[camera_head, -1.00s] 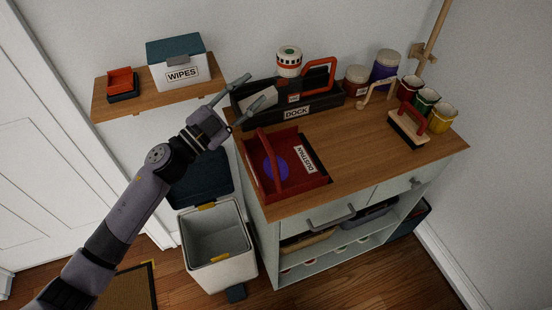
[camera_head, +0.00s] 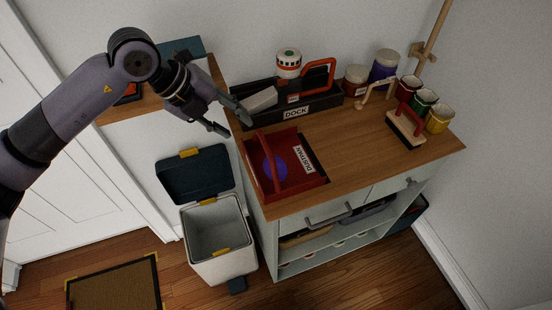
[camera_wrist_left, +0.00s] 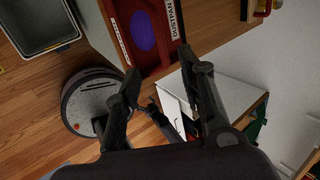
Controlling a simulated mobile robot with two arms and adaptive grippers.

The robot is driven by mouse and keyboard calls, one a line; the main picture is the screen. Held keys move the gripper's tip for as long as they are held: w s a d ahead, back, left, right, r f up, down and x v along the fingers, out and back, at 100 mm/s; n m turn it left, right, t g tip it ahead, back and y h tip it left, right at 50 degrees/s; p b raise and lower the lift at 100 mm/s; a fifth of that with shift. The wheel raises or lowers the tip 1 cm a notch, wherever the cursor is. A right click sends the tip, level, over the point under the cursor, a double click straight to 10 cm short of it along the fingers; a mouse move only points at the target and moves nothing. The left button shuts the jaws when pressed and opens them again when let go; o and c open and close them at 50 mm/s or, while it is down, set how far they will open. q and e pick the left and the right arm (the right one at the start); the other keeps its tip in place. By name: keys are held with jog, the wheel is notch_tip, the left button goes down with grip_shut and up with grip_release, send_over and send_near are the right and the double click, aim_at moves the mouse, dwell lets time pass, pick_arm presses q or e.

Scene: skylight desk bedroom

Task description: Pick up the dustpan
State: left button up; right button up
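The red dustpan (camera_head: 299,183) lies on the wooden cabinet top, near its left end. A red bar handle spans it, a purple round patch shows inside, and a white DUSTPAN label is at its right. The dustpan also shows at the top of the left wrist view (camera_wrist_left: 118,32). My left gripper (camera_head: 236,124) is open and empty. In the head view it appears just beyond the dustpan's far left corner, its fingers angled down to the right, apart from it. Its spread fingers frame the lower middle of the left wrist view (camera_wrist_left: 159,72). My right gripper does not show.
A black DOCK caddy (camera_head: 322,110) stands behind the dustpan. A brush with a red handle (camera_head: 406,123) and several colored cups stand at the right. An open white bin (camera_head: 218,262) is on the floor at left. The cabinet's middle top (camera_head: 365,155) is clear.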

aim_at(264, 143)
pick_arm(q)
jog(key=p+x, duration=0.2)
jog(key=x, duration=0.5)
jog(key=shift+d+f, duration=0.3)
jog(key=shift+w+d+f+p, duration=0.1)
jog(key=shift+d+f+p, duration=0.1)
jog(key=shift+p, duration=0.1)
jog(key=p+x, duration=0.1)
jog(key=x, duration=0.2)
jog(key=shift+w+d+f+p, duration=0.15)
jog(key=shift+f+p, duration=0.1)
jog(key=shift+p, duration=0.15)
jog(key=shift+d+f, duration=0.2)
jog(key=shift+f, duration=0.25)
grip_shut()
